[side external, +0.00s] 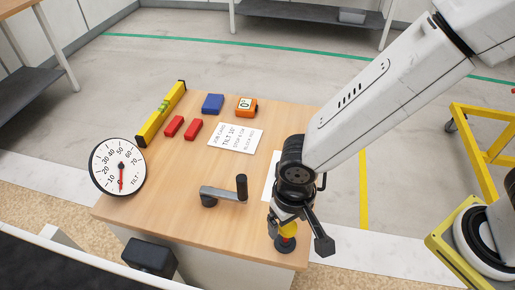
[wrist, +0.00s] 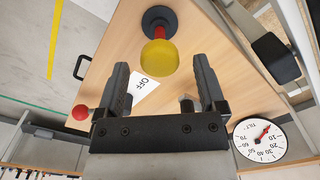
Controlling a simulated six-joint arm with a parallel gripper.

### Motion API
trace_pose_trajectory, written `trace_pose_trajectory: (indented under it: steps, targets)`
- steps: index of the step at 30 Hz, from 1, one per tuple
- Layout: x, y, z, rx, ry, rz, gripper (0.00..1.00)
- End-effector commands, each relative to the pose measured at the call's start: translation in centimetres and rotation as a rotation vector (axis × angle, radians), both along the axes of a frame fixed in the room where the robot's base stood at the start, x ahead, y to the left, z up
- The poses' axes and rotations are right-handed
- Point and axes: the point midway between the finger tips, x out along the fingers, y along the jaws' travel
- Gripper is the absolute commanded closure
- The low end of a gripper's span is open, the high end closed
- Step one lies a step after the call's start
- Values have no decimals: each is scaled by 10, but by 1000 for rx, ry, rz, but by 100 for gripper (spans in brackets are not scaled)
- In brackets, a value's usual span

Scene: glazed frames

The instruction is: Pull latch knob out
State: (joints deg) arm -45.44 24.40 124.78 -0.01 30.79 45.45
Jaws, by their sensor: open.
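The latch knob is a yellow knob (side external: 288,228) on a red shaft with a round black base, at the front right of the wooden table. In the wrist view the yellow knob (wrist: 159,58) shows straight ahead, between the two fingertips, with its red collar and black base beyond. My gripper (side external: 298,229) is open, above and around the knob, with a finger on either side. In the wrist view my gripper (wrist: 160,68) has a visible gap between each finger and the knob. Whether the fingertips reach past the knob's head is hard to tell.
A crank handle (side external: 225,193) stands left of the gripper, and a tilt dial (side external: 118,167) at the table's left. Red blocks (side external: 193,131), a yellow level (side external: 163,113) and a job card (side external: 235,138) lie farther back.

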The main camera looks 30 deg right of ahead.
Motion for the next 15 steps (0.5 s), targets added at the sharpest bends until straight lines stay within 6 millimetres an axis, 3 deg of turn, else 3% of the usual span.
trace_pose_trajectory:
  steps: [15]
  targets:
    - [0, 0, 52, 3, -3, 0, 11]
